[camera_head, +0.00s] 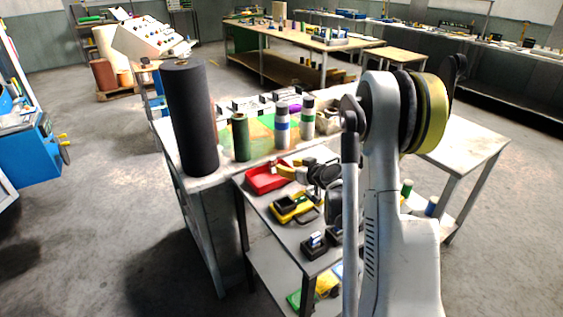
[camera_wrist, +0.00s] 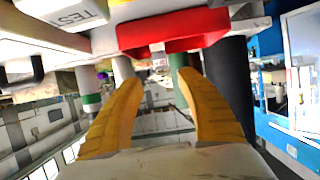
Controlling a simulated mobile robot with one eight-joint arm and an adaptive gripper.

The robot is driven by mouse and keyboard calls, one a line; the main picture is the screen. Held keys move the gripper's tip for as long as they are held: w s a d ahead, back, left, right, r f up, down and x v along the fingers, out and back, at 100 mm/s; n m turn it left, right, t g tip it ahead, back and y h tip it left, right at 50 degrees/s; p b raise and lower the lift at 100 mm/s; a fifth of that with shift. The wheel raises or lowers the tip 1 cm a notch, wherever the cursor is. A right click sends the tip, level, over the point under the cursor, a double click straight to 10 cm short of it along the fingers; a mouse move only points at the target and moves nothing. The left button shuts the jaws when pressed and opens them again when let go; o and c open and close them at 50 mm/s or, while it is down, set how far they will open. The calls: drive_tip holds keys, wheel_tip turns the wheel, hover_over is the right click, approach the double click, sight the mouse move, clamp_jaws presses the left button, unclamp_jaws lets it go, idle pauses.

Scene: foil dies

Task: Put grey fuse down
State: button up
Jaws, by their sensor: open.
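My gripper (camera_head: 279,169) is at the red tray (camera_head: 266,179) on the cart, its yellow fingers pointing left over the tray's right side. The red tray (camera_wrist: 172,30) shows there at the top, just beyond the fingertips. I cannot pick out a grey fuse in either view; the tray's inside is too small and partly covered to tell.
A yellow-and-black device (camera_head: 294,208) and a small black holder (camera_head: 314,244) stand nearer on the cart. Behind are a tall black roll (camera_head: 188,118), a green roll (camera_head: 240,137) and banded rolls (camera_head: 282,127) on the table.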

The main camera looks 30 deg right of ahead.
drive_tip(key=s+a+r+g, duration=0.1)
drive_tip(key=s+a+r, duration=0.3)
drive_tip(key=a, duration=0.2)
drive_tip(key=s+a+r+g+y, duration=0.1)
drive_tip(key=s+a+r+g, duration=0.1)
drive_tip(key=s+a+r, duration=0.3)
drive_tip(key=s+a+r+g, duration=0.1)
drive_tip(key=s+a+r, duration=0.15)
drive_tip(key=a, duration=0.45)
drive_tip(key=s+a+g, duration=0.1)
drive_tip(key=s+a, duration=0.1)
drive_tip(key=s, duration=0.5)
drive_tip(key=s+a+h, duration=0.1)
drive_tip(key=s+a, duration=0.2)
drive_tip(key=s, duration=0.4)
drive_tip(key=s+a+g, duration=0.1)
drive_tip(key=s+a, duration=0.1)
drive_tip(key=s, duration=0.5)
drive_tip(key=shift+a+g, duration=0.25)
drive_tip(key=shift+g, duration=0.05)
drive_tip(key=shift+d, duration=0.1)
